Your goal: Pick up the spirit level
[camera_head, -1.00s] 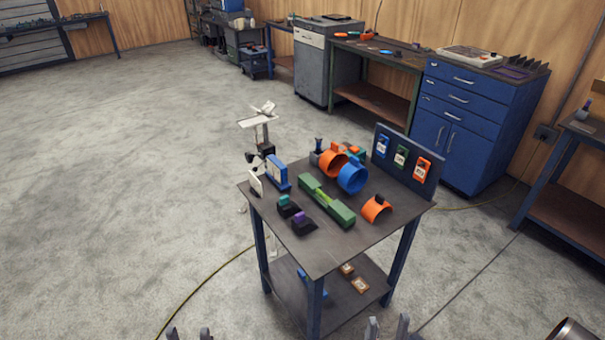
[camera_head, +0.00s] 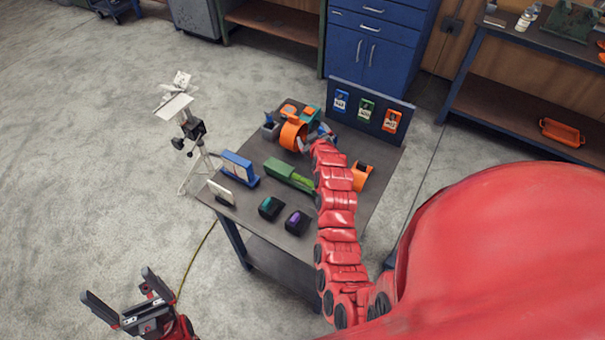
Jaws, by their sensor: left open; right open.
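The spirit level (camera_head: 281,170), a long green bar with a bright yellow-green middle, lies on the dark table (camera_head: 262,128). Its right end is hidden behind my red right arm. My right gripper (camera_head: 318,139) is at the far end of that arm, beyond the level and close to the orange ring. Its fingers are small in view and partly covered by the arm; it appears open. I cannot tell whether it touches anything. My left gripper (camera_head: 128,300) is open and empty at the lower left, over the floor, well away from the table.
An orange ring (camera_head: 292,135) and an orange curved piece (camera_head: 361,176) are near the level. A panel (camera_head: 375,104) with cards borders the back.

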